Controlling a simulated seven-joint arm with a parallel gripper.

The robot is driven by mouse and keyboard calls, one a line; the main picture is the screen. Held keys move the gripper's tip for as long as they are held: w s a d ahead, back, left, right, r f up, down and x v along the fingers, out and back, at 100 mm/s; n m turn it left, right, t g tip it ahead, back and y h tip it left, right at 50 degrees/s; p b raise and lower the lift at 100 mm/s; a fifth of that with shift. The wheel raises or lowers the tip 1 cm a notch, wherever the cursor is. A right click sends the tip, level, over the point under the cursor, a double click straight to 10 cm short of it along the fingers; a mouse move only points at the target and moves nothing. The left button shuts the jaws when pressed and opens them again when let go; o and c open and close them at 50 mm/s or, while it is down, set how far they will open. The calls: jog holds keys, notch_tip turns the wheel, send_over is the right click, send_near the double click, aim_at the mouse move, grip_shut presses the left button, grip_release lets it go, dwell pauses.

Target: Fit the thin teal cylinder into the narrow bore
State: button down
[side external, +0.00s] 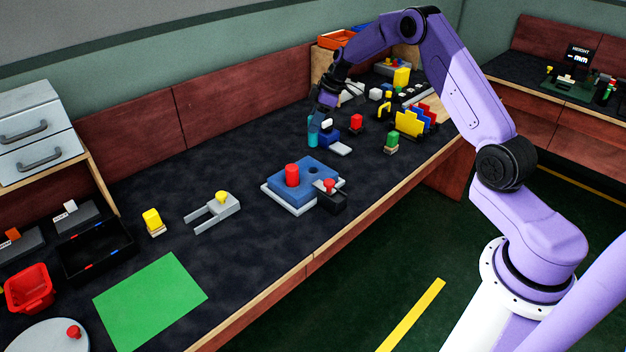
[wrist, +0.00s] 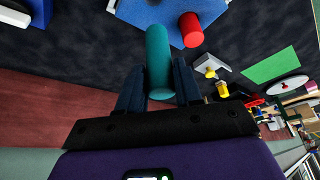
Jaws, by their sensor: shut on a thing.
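My gripper (side external: 322,112) is shut on the thin teal cylinder (side external: 313,130) and holds it upright above the back of the table. In the wrist view the teal cylinder (wrist: 158,60) sits between the two dark fingers of my gripper (wrist: 160,85). The blue block with bores (side external: 322,174) stands on a light grey plate, in front and to the left of the cylinder, apart from it. A red cylinder (side external: 292,175) stands in the block's left part. A dark opening shows in the block's top. The narrow bore is too small to tell clearly.
A black clamp with a red knob (side external: 329,187) sits at the block's front right corner. A blue and grey piece (side external: 330,138) lies close to the held cylinder. A grey fork-shaped fixture (side external: 214,210) lies left of the block. Coloured parts crowd the right back.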

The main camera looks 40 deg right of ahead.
notch_tip(320, 180, down, 13)
jog(key=shift+r, duration=0.1)
dwell(0.6)
jog(key=shift+f, duration=0.2)
jog(key=c, duration=0.8)
grip_release()
jog(key=shift+o, duration=0.2)
